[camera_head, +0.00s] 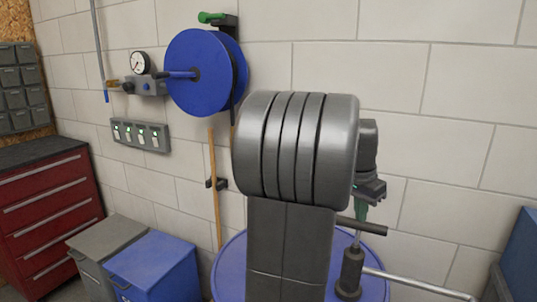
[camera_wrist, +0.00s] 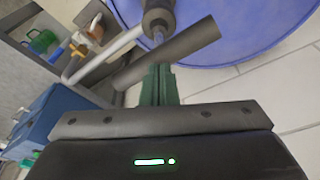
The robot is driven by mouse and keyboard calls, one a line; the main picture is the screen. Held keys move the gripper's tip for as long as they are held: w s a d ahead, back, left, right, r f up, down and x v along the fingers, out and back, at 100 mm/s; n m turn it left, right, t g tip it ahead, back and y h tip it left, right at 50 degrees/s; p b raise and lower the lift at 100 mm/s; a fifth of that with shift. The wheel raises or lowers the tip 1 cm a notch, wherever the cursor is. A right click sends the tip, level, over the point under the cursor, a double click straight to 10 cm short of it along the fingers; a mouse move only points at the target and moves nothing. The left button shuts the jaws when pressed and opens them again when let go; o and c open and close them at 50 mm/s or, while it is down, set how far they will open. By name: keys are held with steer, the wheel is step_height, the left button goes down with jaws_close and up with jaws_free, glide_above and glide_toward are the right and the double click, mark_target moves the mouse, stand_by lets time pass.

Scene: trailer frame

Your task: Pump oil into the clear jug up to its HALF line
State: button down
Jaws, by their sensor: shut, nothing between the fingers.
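A blue oil drum (camera_head: 228,262) stands behind my arm, partly hidden by it; its top fills the upper right of the wrist view (camera_wrist: 235,30). A dark pump body (camera_head: 349,272) rises from the drum, with a pale metal spout pipe (camera_head: 420,285) running right. A dark pump handle bar (camera_head: 365,226) sticks out sideways above it. My gripper (camera_head: 360,214) is shut and empty, its green fingers pointing down at the bar. In the wrist view the fingertips (camera_wrist: 158,70) meet the bar's outline; I cannot tell if they touch. I cannot clearly make out the clear jug.
A grey bench or shelf edge (camera_wrist: 62,68) holds a green jug (camera_wrist: 42,42) and small items. A blue cabinet (camera_wrist: 48,115) is beside it. A hose reel (camera_head: 200,72), gauge (camera_head: 140,63) and switch panel (camera_head: 141,134) are on the wall. Bins and a red drawer cabinet (camera_head: 48,215) stand left.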

step_height(320, 180, up, 9)
steer(key=p, duration=0.7)
stand_by(0.9)
